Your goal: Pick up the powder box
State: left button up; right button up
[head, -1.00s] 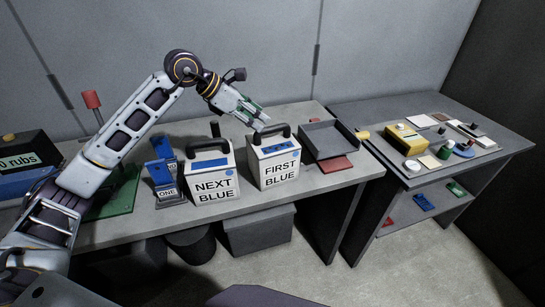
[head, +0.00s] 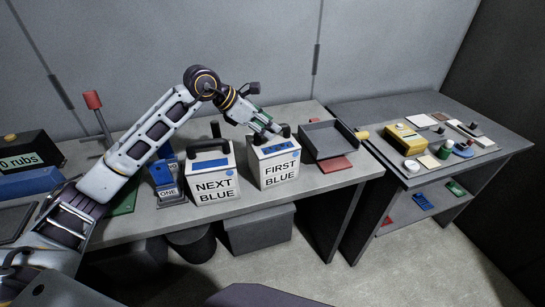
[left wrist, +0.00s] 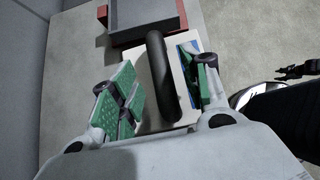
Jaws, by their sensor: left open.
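Two white boxes with black top handles stand side by side on the long grey table; no label reads "powder". The right one, marked FIRST BLUE (head: 281,174), has my left gripper (head: 271,129) over its top at the handle. The left one is marked NEXT BLUE (head: 213,186). In the left wrist view my left gripper (left wrist: 168,98) is open, its green-padded fingers on either side of the black handle (left wrist: 160,70) of the FIRST BLUE box (left wrist: 180,77). I cannot tell whether a finger touches the handle.
A dark open tray (head: 328,140) stands close to the right of the FIRST BLUE box, with a red piece (head: 336,164) by it. A blue stand (head: 167,178) is left of the NEXT BLUE box. A second table (head: 400,112) at right holds a yellow box (head: 404,138) and small items.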

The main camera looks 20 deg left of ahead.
pick_arm(q)
jog(key=shift+x, duration=1.55)
jog(key=shift+s, duration=0.1)
grip_shut()
jog(key=shift+r, duration=0.15)
